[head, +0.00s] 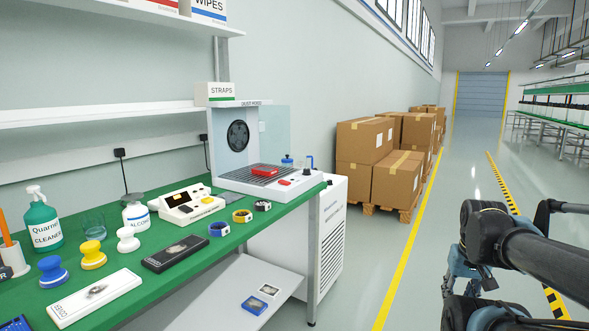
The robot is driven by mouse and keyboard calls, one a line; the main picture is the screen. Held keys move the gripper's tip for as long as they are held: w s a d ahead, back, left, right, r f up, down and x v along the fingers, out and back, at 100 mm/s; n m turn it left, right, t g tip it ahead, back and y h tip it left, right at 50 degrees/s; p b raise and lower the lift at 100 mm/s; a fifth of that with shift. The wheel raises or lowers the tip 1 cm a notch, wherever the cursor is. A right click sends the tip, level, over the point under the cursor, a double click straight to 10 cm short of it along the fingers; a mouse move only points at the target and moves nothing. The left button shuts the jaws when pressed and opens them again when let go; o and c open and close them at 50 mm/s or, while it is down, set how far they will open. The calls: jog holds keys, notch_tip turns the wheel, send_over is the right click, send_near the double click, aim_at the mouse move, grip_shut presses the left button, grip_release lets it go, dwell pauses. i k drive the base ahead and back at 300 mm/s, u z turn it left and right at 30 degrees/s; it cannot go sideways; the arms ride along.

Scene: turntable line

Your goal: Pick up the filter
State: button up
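No object in view carries a readable filter label, so I cannot tell for sure which thing is the filter. Two small flat squares lie on the white lower shelf under the bench: a blue-framed one (254,305) near the front edge and a pale one (268,290) just behind it. Either could be a filter. A red block (265,170) lies on the grille of the white hood unit (240,180). Dark links of my arm show at the right, well apart from the bench.
The green bench (150,290) holds a cleaner bottle (42,222), an alcohol bottle (136,214), knobs, rings, a black slab (175,254) and a white cover (95,298). Boxes on a pallet (397,180) stand behind. The floor between bench and arm is clear.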

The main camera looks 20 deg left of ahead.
aim_at(267, 171)
jog(key=u, duration=0.05)
jog(key=i, duration=1.1)
jog(key=u, duration=0.55)
jog(key=i, duration=0.55)
jog(key=u, duration=0.3)
